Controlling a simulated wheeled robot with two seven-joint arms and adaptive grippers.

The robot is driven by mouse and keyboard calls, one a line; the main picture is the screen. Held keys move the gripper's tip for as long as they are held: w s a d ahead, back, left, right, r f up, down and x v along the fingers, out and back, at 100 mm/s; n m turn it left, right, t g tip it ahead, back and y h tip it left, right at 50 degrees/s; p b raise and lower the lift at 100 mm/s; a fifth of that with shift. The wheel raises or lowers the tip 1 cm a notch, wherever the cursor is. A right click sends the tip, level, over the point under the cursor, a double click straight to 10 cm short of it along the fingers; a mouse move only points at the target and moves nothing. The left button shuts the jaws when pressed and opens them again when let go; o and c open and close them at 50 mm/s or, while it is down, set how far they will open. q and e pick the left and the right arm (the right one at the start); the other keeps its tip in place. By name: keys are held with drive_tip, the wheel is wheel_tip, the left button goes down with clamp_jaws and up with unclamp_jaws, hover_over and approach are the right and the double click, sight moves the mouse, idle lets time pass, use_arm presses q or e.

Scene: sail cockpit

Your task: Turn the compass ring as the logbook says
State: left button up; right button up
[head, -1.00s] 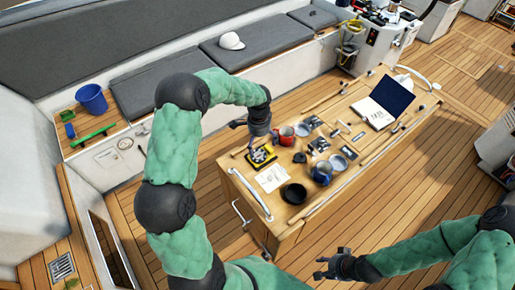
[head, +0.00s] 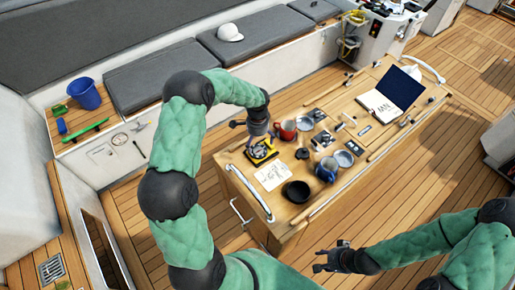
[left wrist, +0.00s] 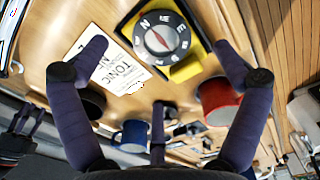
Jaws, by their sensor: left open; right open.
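The compass (head: 261,151) sits in a yellow and black housing at the near left of the wooden table. In the left wrist view its round dial (left wrist: 160,38) shows letters, a red-and-white needle and a dark ring around it. My left gripper (head: 258,136) is above the compass, pointing down. In the left wrist view its fingers (left wrist: 160,60) are spread on either side of the compass, apart from it. The open logbook (head: 382,103) with a dark blue cover lies at the table's far end; its writing is too small to read. My right gripper (head: 332,260) is open and empty, off the table's near side.
A red mug (head: 287,130), a blue mug (head: 326,170), a black bowl (head: 296,191) and a white printed sheet (head: 271,176) stand or lie near the compass. Small items cover the table's middle. A rail (head: 250,193) runs along the near left edge.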

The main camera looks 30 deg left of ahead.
sight(258, 151)
use_arm(q)
wheel_tip(258, 151, down, 6)
idle(0.4)
drive_tip(key=c, duration=1.2)
